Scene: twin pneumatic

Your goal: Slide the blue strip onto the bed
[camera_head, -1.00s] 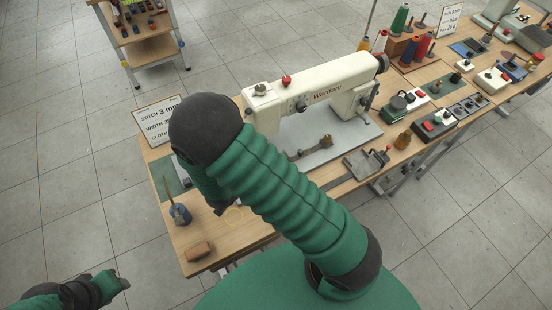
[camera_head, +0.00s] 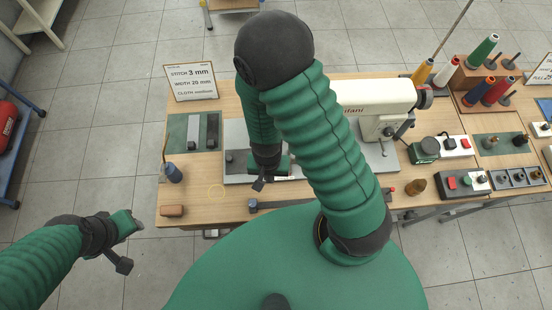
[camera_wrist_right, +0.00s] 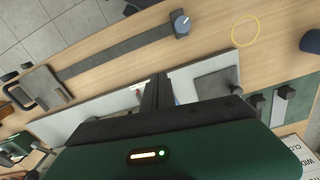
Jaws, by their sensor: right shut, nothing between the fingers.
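I cannot make out a blue strip for certain in either view. A light grey strip (camera_head: 193,132) and a dark strip (camera_head: 212,131) lie on the green mat left of the machine. The grey bed (camera_head: 234,156) of the cream sewing machine (camera_head: 372,97) is partly hidden by my right arm; it also shows in the wrist view (camera_wrist_right: 75,118). My right gripper (camera_head: 259,184) is shut and empty over the bed's front edge, its fingers together in the wrist view (camera_wrist_right: 156,92). My left gripper (camera_head: 124,265) is off the table at lower left; its jaw state is unclear.
A dark bar with a knobbed end (camera_head: 252,205) lies along the table's front. A brown block (camera_head: 172,211), a blue pot (camera_head: 173,173) and a yellow ring (camera_head: 216,192) are at left. Switch boxes (camera_head: 463,184) and thread spools (camera_head: 482,50) stand at right.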

